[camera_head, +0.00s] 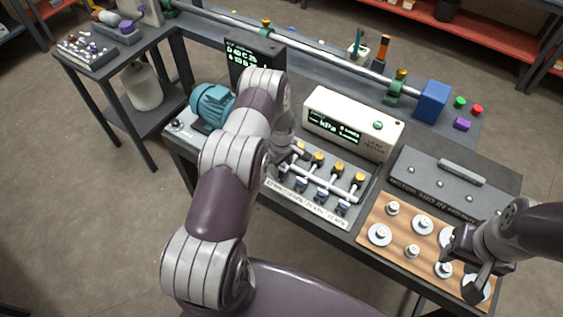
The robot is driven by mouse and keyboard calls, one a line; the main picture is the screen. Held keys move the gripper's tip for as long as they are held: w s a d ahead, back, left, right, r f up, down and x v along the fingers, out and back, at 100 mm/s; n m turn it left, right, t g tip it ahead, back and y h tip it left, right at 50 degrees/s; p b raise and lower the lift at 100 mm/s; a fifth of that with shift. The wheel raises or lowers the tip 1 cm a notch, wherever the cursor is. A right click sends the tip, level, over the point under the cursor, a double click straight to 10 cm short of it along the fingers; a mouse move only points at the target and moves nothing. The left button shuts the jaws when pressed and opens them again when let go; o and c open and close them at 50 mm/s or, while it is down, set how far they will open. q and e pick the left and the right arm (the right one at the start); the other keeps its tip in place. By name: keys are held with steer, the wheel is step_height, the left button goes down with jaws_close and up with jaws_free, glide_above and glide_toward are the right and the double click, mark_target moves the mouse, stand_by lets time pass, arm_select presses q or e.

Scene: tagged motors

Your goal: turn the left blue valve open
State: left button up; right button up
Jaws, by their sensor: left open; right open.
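A valve manifold (326,182) with yellow-capped fittings along its back stands at the middle of the bench. Small blue valves show along its front, such as a middle one (320,195) and the rightmost one (342,208). The manifold's left end, where the left blue valve sits, is mostly hidden by my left arm and gripper. My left gripper (275,168) points down at that end; its fingertips are largely hidden, and contact with the valve cannot be told. My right gripper (463,272) is open and empty over the wooden board at the right.
A white gauge box (352,124) with a lit display stands just behind the manifold. A teal motor (212,103) is to the left. The wooden board (375,252) holds several metal discs and weights. A grey case (445,183) lies behind it.

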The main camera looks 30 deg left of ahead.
arm_select(q)
steer(key=shift+w+f, duration=0.15)
steer(key=shift+f, duration=0.55)
steer(key=shift+s+r, duration=0.1)
steer(key=shift+s, duration=0.1)
steer(key=c, duration=1)
steer(key=shift+c, duration=0.2)
